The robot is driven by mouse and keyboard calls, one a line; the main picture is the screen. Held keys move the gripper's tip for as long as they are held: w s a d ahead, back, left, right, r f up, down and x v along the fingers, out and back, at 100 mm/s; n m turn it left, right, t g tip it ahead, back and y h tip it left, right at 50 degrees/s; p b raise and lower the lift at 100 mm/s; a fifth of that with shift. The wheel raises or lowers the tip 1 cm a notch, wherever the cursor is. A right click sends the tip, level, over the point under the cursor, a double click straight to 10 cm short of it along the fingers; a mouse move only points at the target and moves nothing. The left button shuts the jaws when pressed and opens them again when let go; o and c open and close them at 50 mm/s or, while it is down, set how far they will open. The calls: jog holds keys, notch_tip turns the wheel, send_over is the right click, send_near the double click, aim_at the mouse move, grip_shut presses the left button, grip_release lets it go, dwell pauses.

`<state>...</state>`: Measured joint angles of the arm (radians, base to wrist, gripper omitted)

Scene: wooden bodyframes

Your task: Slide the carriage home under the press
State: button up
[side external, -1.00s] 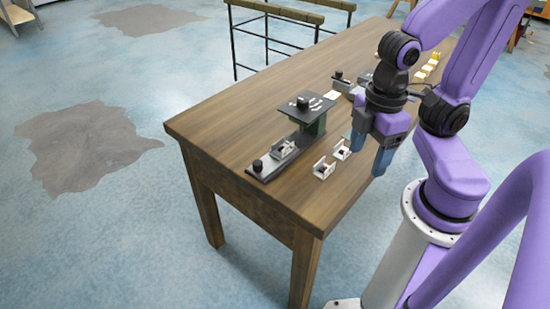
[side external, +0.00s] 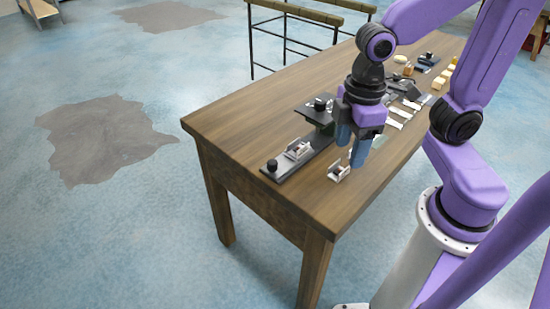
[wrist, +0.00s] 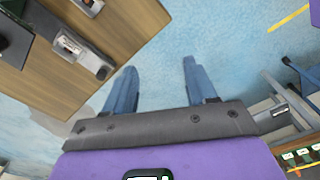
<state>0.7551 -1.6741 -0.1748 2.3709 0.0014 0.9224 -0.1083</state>
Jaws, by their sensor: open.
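The press (side external: 316,112), a dark flat plate on a green post, stands over the far end of a dark rail (side external: 300,165) on the table. The silver carriage (side external: 298,149) sits on the rail's near part, between the press and a black knob (side external: 272,165). In the wrist view the carriage (wrist: 68,45) and the press's dark edge (wrist: 14,40) show at upper left. My gripper (side external: 351,145) is open and empty, right of the press and carriage. Its fingers (wrist: 160,80) point over bare floor in the wrist view.
A loose silver bracket (side external: 338,172) lies right of the rail, with another partly hidden behind my fingers. Several small parts and yellow blocks (side external: 446,78) lie farther along the wooden table (side external: 240,125). The table's near left corner is clear.

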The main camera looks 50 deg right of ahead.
jog(key=w+a+m, duration=0.1)
jog(key=w+a, duration=0.1)
jog(key=w, duration=1)
jog(key=m, duration=0.2)
send_near(273, 162)
notch_tip(273, 162, down, 9)
jog(key=shift+w+a+r, duration=0.15)
grip_shut()
